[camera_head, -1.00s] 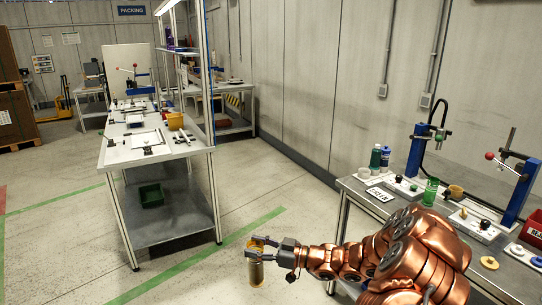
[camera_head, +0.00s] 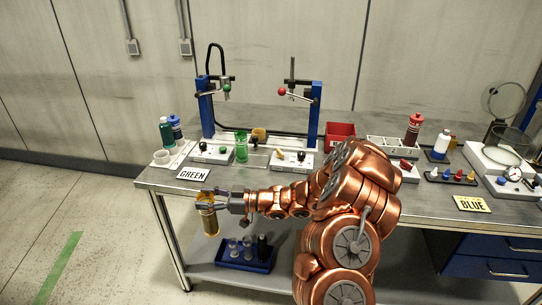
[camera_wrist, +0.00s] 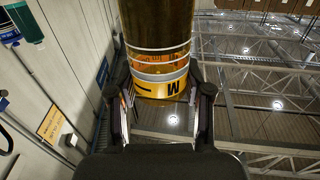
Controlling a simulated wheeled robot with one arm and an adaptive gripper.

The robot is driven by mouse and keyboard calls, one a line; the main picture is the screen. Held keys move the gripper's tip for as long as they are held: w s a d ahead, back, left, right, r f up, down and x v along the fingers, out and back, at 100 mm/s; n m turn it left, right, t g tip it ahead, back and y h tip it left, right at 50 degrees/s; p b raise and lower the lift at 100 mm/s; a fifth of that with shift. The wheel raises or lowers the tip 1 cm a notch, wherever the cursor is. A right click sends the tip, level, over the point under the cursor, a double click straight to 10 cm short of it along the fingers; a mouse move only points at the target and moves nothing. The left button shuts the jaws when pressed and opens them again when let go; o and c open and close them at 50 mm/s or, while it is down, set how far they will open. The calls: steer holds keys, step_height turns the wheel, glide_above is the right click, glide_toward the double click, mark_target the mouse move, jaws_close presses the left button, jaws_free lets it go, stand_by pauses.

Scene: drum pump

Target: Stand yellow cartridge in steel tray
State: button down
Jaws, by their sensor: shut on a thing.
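The yellow cartridge (camera_head: 209,218) is an amber cylinder with a yellow band, hanging roughly upright in my gripper (camera_head: 208,197). The wrist view shows the cartridge (camera_wrist: 158,35) large between both fingers (camera_wrist: 160,88), which touch its sides near the banded end. In the head view my gripper is just off the front left edge of the grey workbench (camera_head: 300,205), with the cartridge's lower part below the bench top. I cannot surely pick out the steel tray. A small grey plate (camera_head: 257,160) lies beside a green see-through cylinder (camera_head: 241,147).
A pale tray (camera_head: 184,149) with bottles and a cup stands at the bench's back left, behind the GREEN sign (camera_head: 193,174). Two blue-columned presses (camera_head: 206,108) rise behind small fixtures. A blue bin (camera_head: 240,262) with several cylinders sits on the lower shelf.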

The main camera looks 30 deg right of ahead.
mark_target(209, 215)
step_height(209, 215, down, 5)
steer(key=b, duration=0.4)
steer(key=shift+w+d+r, duration=0.15)
steer(key=shift+d+r, duration=0.1)
steer(key=shift+r, duration=0.25)
steer(key=shift+d, duration=0.15)
